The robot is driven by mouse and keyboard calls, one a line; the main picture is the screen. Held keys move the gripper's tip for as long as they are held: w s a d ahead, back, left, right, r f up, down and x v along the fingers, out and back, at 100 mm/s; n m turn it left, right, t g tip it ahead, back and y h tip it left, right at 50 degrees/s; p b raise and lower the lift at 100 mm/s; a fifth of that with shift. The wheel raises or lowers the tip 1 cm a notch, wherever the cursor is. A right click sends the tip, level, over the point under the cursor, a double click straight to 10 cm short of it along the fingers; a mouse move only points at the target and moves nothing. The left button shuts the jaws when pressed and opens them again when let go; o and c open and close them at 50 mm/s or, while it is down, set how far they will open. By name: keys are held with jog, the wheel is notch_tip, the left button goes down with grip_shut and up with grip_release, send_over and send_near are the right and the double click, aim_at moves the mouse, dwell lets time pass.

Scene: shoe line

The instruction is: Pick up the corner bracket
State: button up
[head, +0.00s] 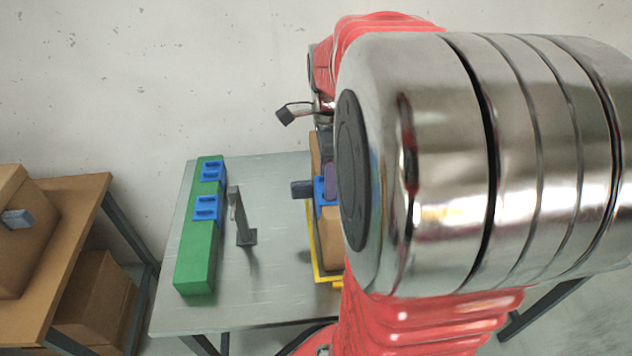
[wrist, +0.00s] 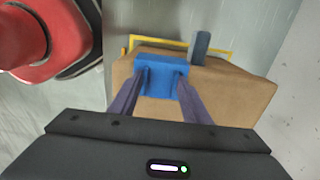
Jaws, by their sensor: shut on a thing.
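The corner bracket, seen as a blue block-like part, shows in the wrist view (wrist: 160,75) between the two fingers of my gripper (wrist: 163,82). The fingers are closed on its sides, over a brown cardboard box (wrist: 235,95). In the head view, a blue edge of the bracket (head: 319,192) shows beside my arm, which hides most of the gripper and box. I cannot tell whether the bracket touches the box.
A green block (head: 195,262) with blue pieces (head: 206,207) and a grey upright stand (head: 241,217) are on the grey table (head: 270,300). A dark grey block (head: 301,188) is near the box. Yellow edging (head: 325,279) borders the box. A brown table (head: 75,225) stands left.

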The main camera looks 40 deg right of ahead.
notch_tip(320, 180, up, 10)
jog(key=shift+f, duration=0.25)
jog(key=shift+r, duration=0.3)
dwell(0.7)
